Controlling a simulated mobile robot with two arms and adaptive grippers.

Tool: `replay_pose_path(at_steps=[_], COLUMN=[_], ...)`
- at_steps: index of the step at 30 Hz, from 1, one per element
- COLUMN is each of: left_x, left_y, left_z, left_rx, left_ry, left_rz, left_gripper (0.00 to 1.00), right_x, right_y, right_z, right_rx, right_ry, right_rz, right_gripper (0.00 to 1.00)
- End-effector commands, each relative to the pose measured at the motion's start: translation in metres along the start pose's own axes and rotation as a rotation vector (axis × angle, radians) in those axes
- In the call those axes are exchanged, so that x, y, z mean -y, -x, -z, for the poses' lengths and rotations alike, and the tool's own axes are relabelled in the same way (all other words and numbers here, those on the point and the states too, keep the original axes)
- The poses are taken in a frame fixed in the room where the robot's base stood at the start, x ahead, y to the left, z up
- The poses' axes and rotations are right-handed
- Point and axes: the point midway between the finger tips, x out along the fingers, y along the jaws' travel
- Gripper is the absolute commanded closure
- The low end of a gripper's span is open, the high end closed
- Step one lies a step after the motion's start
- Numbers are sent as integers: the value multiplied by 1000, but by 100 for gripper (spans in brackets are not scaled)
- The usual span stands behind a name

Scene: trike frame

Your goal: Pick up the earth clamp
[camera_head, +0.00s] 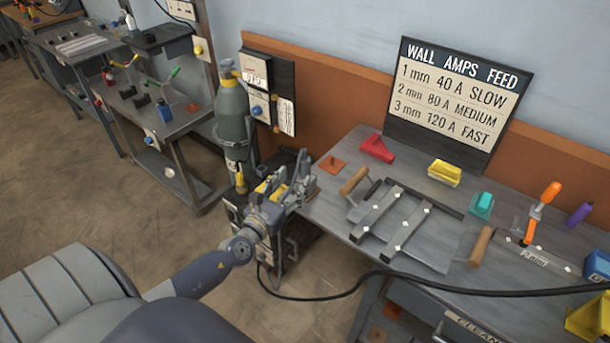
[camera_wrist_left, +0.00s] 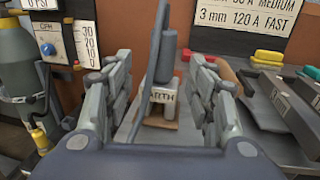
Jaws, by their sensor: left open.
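The earth clamp seems to be the dark grey upright piece (camera_wrist_left: 165,58) in the left wrist view. It rises beside or on a pale block (camera_wrist_left: 161,100) whose label reads "ARTH", with the first letter hidden. My left gripper (camera_wrist_left: 160,78) is open, with one finger on each side of the piece; I see no clear contact. In the head view my left gripper (camera_head: 290,188) is at the left end of the workbench, and its fingers hide most of the clamp. My right gripper is not in view.
The workbench (camera_head: 330,212) carries a metal frame (camera_head: 402,222), a red block (camera_head: 377,148), a yellow block (camera_head: 444,172) and an orange-handled clamp (camera_head: 540,205). A grey gas cylinder (camera_head: 232,115) stands left of my gripper. A black cable (camera_head: 330,297) crosses in front of the bench.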

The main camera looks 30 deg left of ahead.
Motion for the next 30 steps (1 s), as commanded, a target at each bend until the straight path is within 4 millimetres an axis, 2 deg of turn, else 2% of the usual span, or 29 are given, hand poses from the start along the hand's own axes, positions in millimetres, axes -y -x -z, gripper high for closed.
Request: replay_pose_path(at_steps=[10,19,30], left_x=[1,3,3], left_y=[-24,-60,-67], left_z=[0,2,3], left_rx=[-1,-1,-3], left_ry=[4,4,4], left_rz=[-1,-1,0], left_gripper=[49,49,49], right_x=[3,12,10], right_y=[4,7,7], right_z=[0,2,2], right_rx=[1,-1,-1], right_ry=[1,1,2], right_rz=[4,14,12], right_gripper=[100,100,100])
